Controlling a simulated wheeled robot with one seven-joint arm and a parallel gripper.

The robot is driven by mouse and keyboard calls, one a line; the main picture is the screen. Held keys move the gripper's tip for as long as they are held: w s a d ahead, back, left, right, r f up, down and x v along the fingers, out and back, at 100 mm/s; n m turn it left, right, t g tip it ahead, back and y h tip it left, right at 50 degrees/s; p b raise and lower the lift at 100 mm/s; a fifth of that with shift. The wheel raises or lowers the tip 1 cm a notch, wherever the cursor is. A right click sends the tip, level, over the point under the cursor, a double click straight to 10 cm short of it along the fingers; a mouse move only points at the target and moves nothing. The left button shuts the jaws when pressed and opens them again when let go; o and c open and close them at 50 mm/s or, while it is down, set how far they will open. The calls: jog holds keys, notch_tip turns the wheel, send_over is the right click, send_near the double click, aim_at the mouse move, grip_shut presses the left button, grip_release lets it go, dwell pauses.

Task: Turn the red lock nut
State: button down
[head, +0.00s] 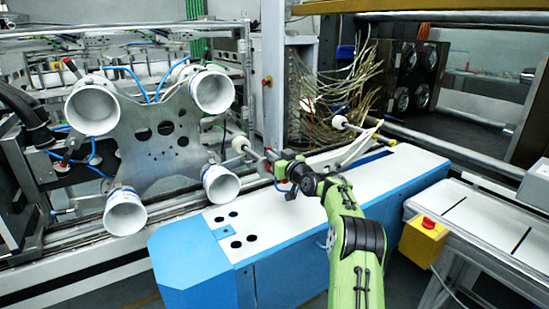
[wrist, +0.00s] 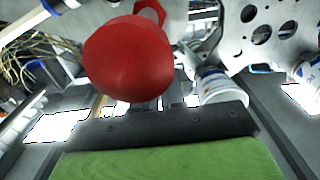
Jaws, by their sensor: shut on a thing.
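The red lock nut (wrist: 128,58) fills the upper middle of the wrist view as a large, rounded red body, with a smaller angular red part (wrist: 150,12) above it. My gripper (head: 273,166) is at the end of my green arm in the head view, between the metal plate with white cups and the white-topped bench. It is shut on the lock nut. The nut hides most of the fingertips in the wrist view, and the nut is too small to make out clearly in the head view.
The metal plate (head: 152,165) carries several white cups (head: 92,106) left of my gripper. A rod with a white roller (head: 240,144) is close by. The blue and white bench (head: 300,215) lies below. A yellow box with a red button (head: 423,240) is at right.

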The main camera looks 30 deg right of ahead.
jog(key=c, duration=1.2)
grip_release()
jog(key=s+b, duration=0.1)
jog(key=s, duration=1.4)
jog(key=shift+s+d, duration=0.2)
jog(key=shift+s, duration=0.2)
